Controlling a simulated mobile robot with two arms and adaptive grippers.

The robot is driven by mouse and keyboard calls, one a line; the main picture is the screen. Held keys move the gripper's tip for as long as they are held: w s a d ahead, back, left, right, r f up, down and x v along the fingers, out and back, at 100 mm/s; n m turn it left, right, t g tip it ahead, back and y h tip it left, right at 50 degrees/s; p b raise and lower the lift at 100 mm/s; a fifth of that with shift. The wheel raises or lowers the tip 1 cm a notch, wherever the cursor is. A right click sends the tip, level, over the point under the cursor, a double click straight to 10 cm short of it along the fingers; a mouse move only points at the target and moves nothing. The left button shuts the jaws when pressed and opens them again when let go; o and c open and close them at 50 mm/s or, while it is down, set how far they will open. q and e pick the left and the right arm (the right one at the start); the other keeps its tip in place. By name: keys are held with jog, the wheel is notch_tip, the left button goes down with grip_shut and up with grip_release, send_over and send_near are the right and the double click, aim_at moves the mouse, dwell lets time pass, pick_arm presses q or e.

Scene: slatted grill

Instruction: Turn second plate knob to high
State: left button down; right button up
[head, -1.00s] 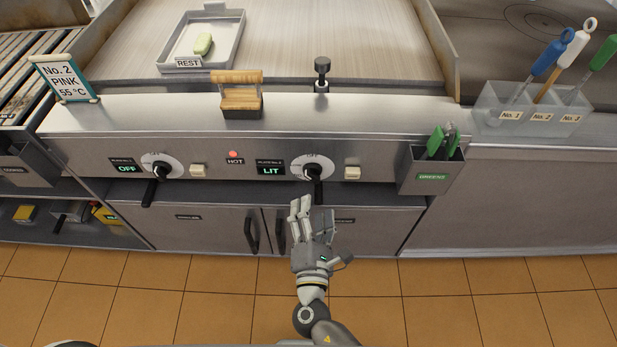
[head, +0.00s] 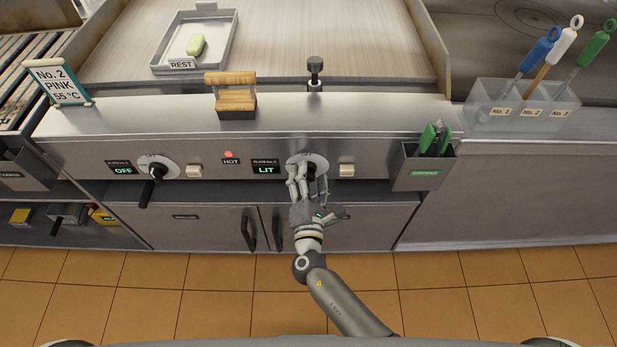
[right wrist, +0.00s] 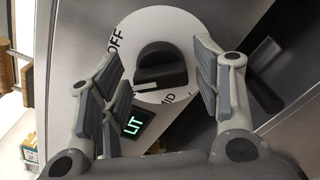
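The second plate knob is a black handle on a white round dial (head: 319,160), right of the green LIT display (head: 266,170). In the right wrist view the black knob (right wrist: 162,62) is in plain sight, with OFF at upper left of the dial and a partly covered label below. A white mark shows on the knob's lower edge. My right gripper (head: 307,180) is at the knob, and its fingers partly hide it in the head view. The right wrist view shows its fingers open, one side left and one side right of the knob, with gaps. My left gripper is not in view.
The first plate knob (head: 156,172) is at left beside an OFF display (head: 123,170). A cream switch (head: 347,170) and a greens holder (head: 421,168) are right of the second knob. A wooden-topped block (head: 234,100) stands on the ledge above. Cabinet handles (head: 249,230) are below.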

jog(key=c, duration=0.7)
jog(key=shift+n, duration=0.3)
jog(key=n, duration=0.4)
jog(key=n+p, duration=0.1)
jog(key=n, duration=0.4)
jog(key=shift+a+r+n+p, duration=0.1)
jog(key=shift+a+n+p, duration=0.05)
jog(key=shift+n+p, duration=0.25)
jog(key=n+p, duration=0.1)
jog(key=n, duration=0.2)
jog(key=shift+n, duration=0.3)
jog(key=n+p, duration=0.1)
jog(key=n, duration=0.3)
jog(key=n+p, duration=0.2)
jog(key=n, duration=0.3)
jog(key=shift+a+f+n, duration=0.2)
jog(key=shift+n, duration=0.1)
